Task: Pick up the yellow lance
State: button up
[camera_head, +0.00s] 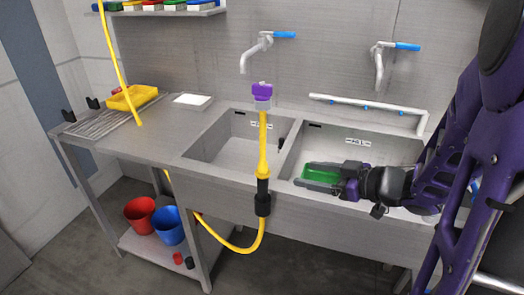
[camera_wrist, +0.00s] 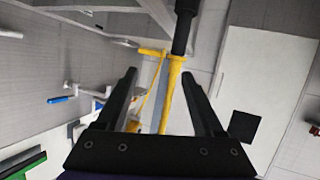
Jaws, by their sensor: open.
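The yellow lance (camera_head: 263,145) hangs upright in front of the sinks, with a purple piece (camera_head: 262,92) at its top and a black grip (camera_head: 263,197) at its lower end. A yellow hose runs from the grip. My gripper (camera_head: 303,175) is open and empty to the right of the lance, its fingers pointing left towards it. In the wrist view the lance (camera_wrist: 172,88) shows beyond the fingertips of my gripper (camera_wrist: 159,75), nearer the right finger. I see no contact.
The left sink (camera_head: 207,152) and right sink (camera_head: 292,155) lie behind the lance. A green object (camera_head: 322,173) shows between my fingers in the head view. A yellow tray (camera_head: 133,97) and white block (camera_head: 193,99) are on the left counter. Red (camera_head: 140,214) and blue (camera_head: 168,225) buckets stand below.

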aim_at(263, 173)
jog(key=shift+g, duration=0.5)
jog(key=s+b+x, duration=0.1)
jog(key=x, duration=0.4)
jog(key=a+f+b+x, duration=0.1)
jog(key=x, duration=0.5)
jog(key=s+b+x, duration=0.1)
jog(key=b+x, duration=0.1)
jog(key=x, duration=0.4)
jog(key=shift+s+a+f, duration=0.15)
jog(key=shift+s+f, duration=0.15)
jog(key=c, duration=0.9)
jog(key=shift+r, duration=0.1)
